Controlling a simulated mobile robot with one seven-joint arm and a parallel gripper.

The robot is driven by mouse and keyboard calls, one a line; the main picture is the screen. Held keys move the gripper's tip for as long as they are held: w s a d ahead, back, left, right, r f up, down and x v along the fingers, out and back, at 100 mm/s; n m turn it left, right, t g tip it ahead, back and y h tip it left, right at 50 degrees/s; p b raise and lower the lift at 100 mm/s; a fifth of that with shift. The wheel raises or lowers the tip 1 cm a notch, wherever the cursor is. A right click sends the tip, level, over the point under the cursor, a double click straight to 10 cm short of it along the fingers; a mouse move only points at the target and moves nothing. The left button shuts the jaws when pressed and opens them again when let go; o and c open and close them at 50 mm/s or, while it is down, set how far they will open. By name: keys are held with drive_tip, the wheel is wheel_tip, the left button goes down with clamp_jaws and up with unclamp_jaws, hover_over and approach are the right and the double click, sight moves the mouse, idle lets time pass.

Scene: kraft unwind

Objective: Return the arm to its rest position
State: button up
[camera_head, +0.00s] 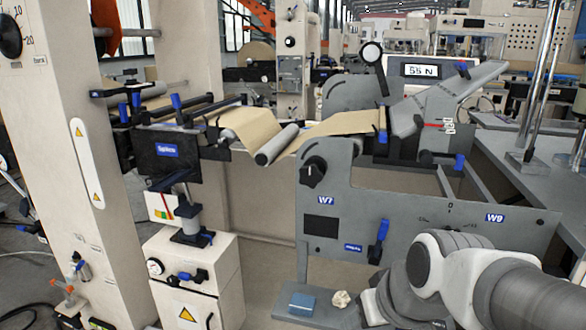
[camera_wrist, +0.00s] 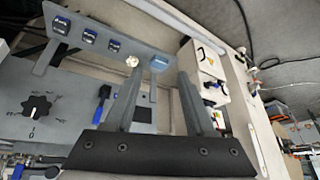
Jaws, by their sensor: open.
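My arm (camera_head: 490,280) comes in from the lower right in the head view, bent in front of the grey machine panel. The gripper's fingers cannot be made out clearly there. In the wrist view my gripper (camera_wrist: 160,72) is open, its two grey fingers well apart with nothing held between them. Beyond the fingertips are a small blue block (camera_wrist: 159,63) and a crumpled pale lump (camera_wrist: 132,61) on a grey ledge. In the head view the blue block (camera_head: 301,304) and the lump (camera_head: 342,299) sit low at the panel's foot, left of my arm.
The grey panel (camera_head: 330,205) has a black knob (camera_head: 313,172) and a blue lever (camera_head: 378,242). Brown web (camera_head: 258,128) runs over rollers above. A cream cabinet (camera_head: 195,275) and tall column (camera_head: 70,110) stand left. A grey table (camera_head: 520,160) lies at right.

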drive_tip(key=s+d+r+m+h+p, duration=0.2)
drive_tip(key=s+d+r, duration=0.1)
drive_tip(key=s+r, duration=0.25)
wheel_tip(320, 180, up, 18)
drive_tip(key=p, duration=1.8)
drive_tip(key=shift+s, duration=0.25)
drive_tip(key=shift+r, duration=0.1)
